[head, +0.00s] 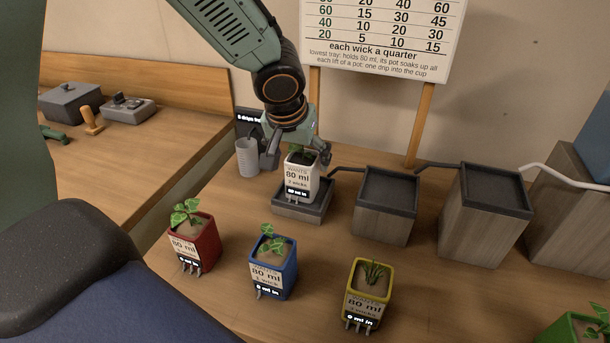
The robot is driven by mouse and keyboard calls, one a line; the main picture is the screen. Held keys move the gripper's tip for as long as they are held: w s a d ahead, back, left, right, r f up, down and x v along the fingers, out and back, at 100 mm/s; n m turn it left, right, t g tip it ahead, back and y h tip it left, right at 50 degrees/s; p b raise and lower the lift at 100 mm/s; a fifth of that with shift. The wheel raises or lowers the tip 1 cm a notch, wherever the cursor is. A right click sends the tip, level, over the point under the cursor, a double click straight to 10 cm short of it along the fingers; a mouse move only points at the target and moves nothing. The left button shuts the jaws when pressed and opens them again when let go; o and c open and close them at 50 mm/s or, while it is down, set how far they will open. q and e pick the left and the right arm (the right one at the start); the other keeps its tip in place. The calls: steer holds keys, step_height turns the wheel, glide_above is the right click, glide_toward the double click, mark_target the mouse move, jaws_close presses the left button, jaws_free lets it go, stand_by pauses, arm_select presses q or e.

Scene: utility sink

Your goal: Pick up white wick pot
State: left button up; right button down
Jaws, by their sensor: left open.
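The white wick pot (299,181) stands upright on the lowest dark tray (300,211). Its label reads 80 ml, and a small plant with dark soil shows at its top. My left gripper (296,158) comes down from above, with its fingers spread at the top of the white pot. One finger is to the left of the pot's rim and the other is at its right upper edge. I cannot tell whether the fingers touch the pot. My right gripper is not in view.
Red (194,243), blue (273,268) and yellow (368,294) pots stand in front. A grey cup (247,157) is left of the tray. Stepped blocks with dark trays (386,191) and spouts rise to the right. A sign board (385,35) stands behind.

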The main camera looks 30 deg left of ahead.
arm_select(q)
steer(key=x, duration=0.2)
steer(key=d+x, duration=0.1)
steer(key=x, duration=0.1)
steer(key=shift+a+f+b, duration=0.1)
steer(key=shift+b, duration=0.2)
steer(key=shift+a, duration=0.25)
steer(key=shift+f, duration=0.1)
steer(key=shift+c, duration=0.8)
steer(key=shift+w+d, duration=0.1)
steer(key=shift+d, duration=0.15)
steer(key=c, duration=0.5)
steer(key=shift+a, duration=0.2)
steer(key=c, duration=0.4)
steer(key=shift+d, duration=0.15)
steer(key=c, duration=0.5)
